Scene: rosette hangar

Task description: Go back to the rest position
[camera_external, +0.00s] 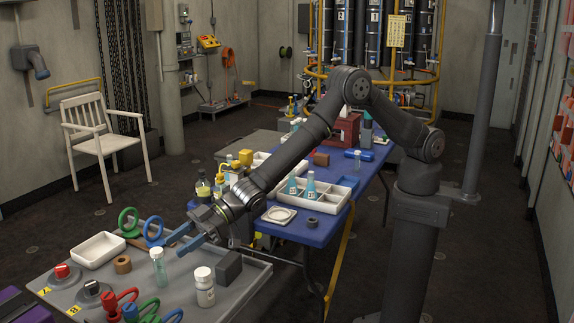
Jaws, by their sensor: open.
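My gripper (184,239) is at the end of my dark arm, which reaches left and down from its pedestal. Its blue fingers are apart with nothing between them. It hangs over the back part of the grey table (236,303), above a clear vial (159,268) with a pale cap that stands upright. A white pill bottle (204,287) and a dark block (229,268) stand to the right of the vial. The height of the fingers above the table is hard to tell.
Green (128,222) and blue (153,229) rings stand near the fingers, beside a white tray (97,250). The blue table (318,234) under my arm holds a compartment tray (335,201), bottles and boxes. A grey post (483,110) stands at the right.

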